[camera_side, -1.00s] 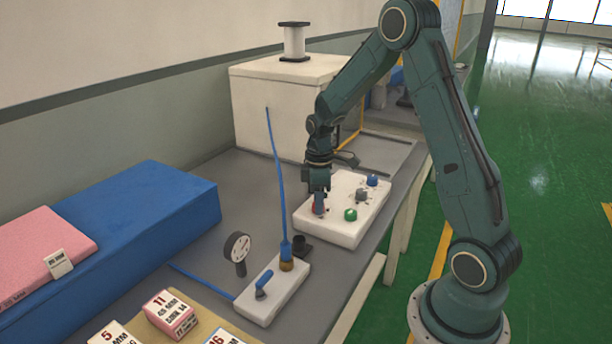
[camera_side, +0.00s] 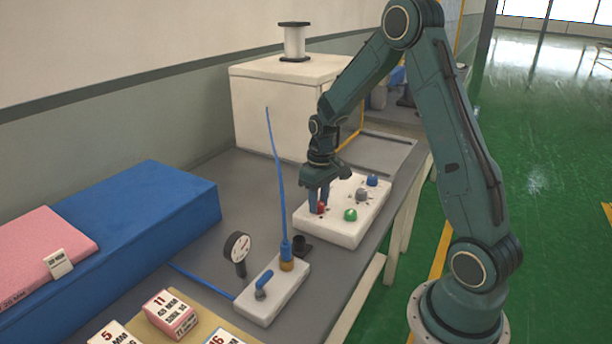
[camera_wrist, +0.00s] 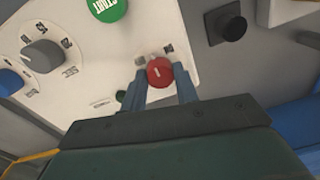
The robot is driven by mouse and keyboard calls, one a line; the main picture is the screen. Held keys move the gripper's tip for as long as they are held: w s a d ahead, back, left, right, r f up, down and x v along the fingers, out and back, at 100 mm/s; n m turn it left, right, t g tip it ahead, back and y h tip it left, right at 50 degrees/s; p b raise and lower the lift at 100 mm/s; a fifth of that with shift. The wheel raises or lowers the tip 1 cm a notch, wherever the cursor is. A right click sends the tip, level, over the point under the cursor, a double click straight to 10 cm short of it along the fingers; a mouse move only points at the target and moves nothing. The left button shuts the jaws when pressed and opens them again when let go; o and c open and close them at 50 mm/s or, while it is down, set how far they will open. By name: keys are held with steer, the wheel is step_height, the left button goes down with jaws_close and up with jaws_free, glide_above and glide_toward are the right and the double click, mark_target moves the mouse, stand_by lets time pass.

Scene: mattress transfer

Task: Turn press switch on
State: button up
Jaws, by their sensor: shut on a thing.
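The white control panel (camera_side: 336,231) lies on the grey table. Its red knob (camera_wrist: 160,72), with a white line on top, sits between the two blue fingers of my gripper (camera_wrist: 162,80) in the wrist view. In the side view my gripper (camera_side: 322,200) points down at the panel's left part, shut on the red knob (camera_side: 320,208). A green START button (camera_side: 350,215), a grey dial (camera_side: 361,195) and a blue knob (camera_side: 372,181) are on the same panel. The START button (camera_wrist: 108,8) and grey dial (camera_wrist: 42,56) also show in the wrist view.
A valve block (camera_side: 272,290) with a blue lever, a gauge (camera_side: 237,248) and an upright blue hose (camera_side: 276,180) stand left of the panel. A blue mattress (camera_side: 150,210) lies farther left. A white box (camera_side: 285,100) is behind.

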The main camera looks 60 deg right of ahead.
mark_target(321, 203)
steer(key=m, duration=0.4)
steer(key=shift+m, duration=0.3)
steer(key=m, duration=0.4)
steer(key=shift+m, duration=0.3)
steer(key=shift+t, duration=0.3)
steer(key=o, duration=1)
steer(key=shift+r, duration=0.2)
steer(key=r, duration=1.3)
steer(key=shift+s+d+r, duration=0.15)
steer(key=shift+s+r, duration=0.1)
steer(key=shift+s, duration=0.05)
steer(key=shift+r, duration=0.1)
